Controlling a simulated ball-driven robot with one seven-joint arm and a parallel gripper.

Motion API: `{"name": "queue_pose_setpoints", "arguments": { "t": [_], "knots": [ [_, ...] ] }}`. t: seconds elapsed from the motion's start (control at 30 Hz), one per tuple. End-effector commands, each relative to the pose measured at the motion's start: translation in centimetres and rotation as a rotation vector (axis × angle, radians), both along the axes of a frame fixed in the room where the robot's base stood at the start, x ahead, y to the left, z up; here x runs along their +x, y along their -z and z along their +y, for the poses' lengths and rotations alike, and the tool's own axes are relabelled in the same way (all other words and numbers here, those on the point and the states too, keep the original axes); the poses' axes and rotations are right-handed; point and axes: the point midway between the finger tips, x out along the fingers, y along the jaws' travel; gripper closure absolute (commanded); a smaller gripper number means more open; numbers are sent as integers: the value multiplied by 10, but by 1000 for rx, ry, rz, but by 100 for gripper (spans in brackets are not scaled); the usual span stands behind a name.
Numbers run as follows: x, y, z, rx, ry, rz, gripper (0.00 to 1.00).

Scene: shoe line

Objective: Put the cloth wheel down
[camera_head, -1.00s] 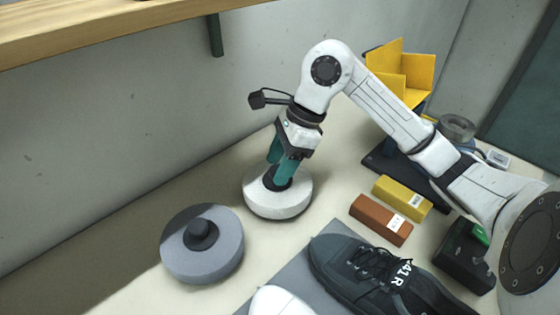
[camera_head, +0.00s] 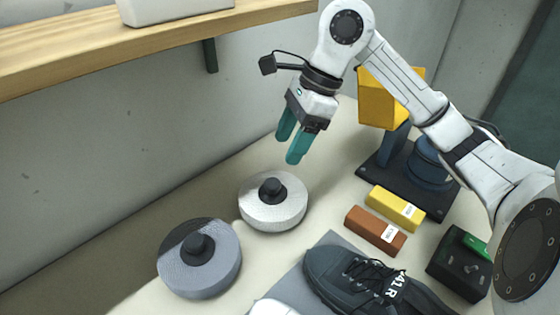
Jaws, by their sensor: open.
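The white, round cloth wheel (camera_head: 290,210) with a black hub knob lies flat on the pale bench in the middle of the view. My gripper (camera_head: 293,148) is above it and slightly to the right, with teal fingers apart and nothing between them. A clear gap shows between the fingertips and the knob (camera_head: 272,187). A second, grey wheel (camera_head: 205,275) with a black knob lies to the left and nearer. The two wheels sit close together.
A dark shoe (camera_head: 370,283) lies on a grey mat (camera_head: 312,272) in front. A yellow-headed machine (camera_head: 383,105) stands behind. A wooden shelf (camera_head: 100,50) hangs upper left.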

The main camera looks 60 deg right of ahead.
Motion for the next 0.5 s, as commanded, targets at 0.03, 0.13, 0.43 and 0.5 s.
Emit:
{"name": "queue_pose_setpoints", "arguments": {
  "t": [0.03, 0.13, 0.43, 0.5],
  "knots": [
    [-2, -8, -3, -4, 0, -1, 38],
    [-6, -21, -7, -2, 1, -1, 38],
    [-11, -36, -10, 0, 1, 0, 38],
    [-11, -36, -10, 0, 1, 0, 38]
  ]
}}
